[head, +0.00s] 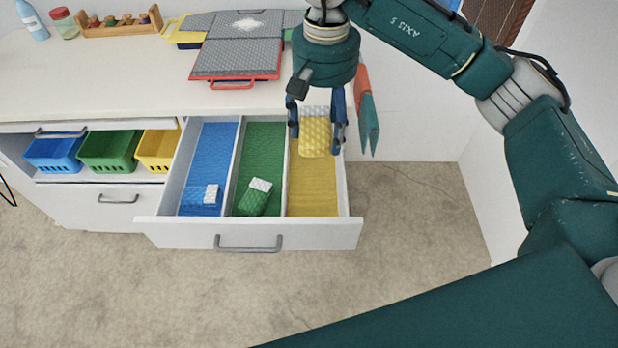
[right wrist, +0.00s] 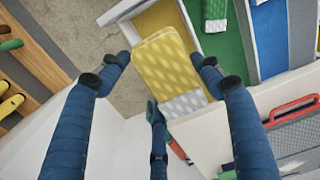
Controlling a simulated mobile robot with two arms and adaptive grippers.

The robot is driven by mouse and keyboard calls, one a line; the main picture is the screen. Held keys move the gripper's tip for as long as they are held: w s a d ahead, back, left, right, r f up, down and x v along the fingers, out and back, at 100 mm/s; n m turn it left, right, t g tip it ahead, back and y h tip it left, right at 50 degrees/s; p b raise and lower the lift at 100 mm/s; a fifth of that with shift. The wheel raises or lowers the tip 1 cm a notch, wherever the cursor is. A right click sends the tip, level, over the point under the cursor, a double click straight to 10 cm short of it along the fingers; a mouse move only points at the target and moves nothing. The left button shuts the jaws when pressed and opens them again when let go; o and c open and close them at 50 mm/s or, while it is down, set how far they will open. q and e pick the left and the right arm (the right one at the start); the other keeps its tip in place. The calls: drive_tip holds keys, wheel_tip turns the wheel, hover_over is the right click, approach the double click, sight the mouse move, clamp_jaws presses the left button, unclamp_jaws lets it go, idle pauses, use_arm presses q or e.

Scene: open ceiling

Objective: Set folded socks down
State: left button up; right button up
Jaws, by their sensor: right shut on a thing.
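The yellow folded socks (head: 314,138) have a pale cuff end and also show in the right wrist view (right wrist: 168,68). My right gripper (head: 316,128) points down and is shut on them over the back of the drawer's yellow compartment (head: 312,190). In the right wrist view its fingers (right wrist: 165,72) stand around the socks. Whether the socks touch the floor of the compartment I cannot tell. Green folded socks (head: 254,197) lie in the green middle compartment, and blue folded socks (head: 204,196) lie in the blue left compartment. My left gripper is out of view.
The open drawer (head: 180,233) juts out from the white dresser (head: 110,80). Blue (head: 55,152), green (head: 108,150) and yellow (head: 158,148) baskets sit on its left. Grey folded cases (head: 235,60) lie on top. An orange-and-green item (head: 367,115) hangs at the dresser's right side.

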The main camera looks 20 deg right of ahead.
wheel_tip(320, 180, down, 4)
drive_tip(key=b, duration=0.3)
drive_tip(key=shift+w+r, duration=0.1)
drive_tip(key=shift+r, duration=0.1)
drive_tip(key=f+b, duration=0.1)
hover_over(318, 204)
wheel_tip(318, 204, down, 5)
wheel_tip(318, 204, down, 10)
drive_tip(key=shift+a+f+p, duration=0.1)
drive_tip(key=shift+f+p, duration=0.15)
drive_tip(key=shift+p, duration=0.8)
drive_tip(key=shift+f+p, duration=0.35)
drive_tip(key=shift+f, duration=2.05)
drive_tip(key=o, duration=1.2)
drive_tip(key=shift+c, duration=0.2)
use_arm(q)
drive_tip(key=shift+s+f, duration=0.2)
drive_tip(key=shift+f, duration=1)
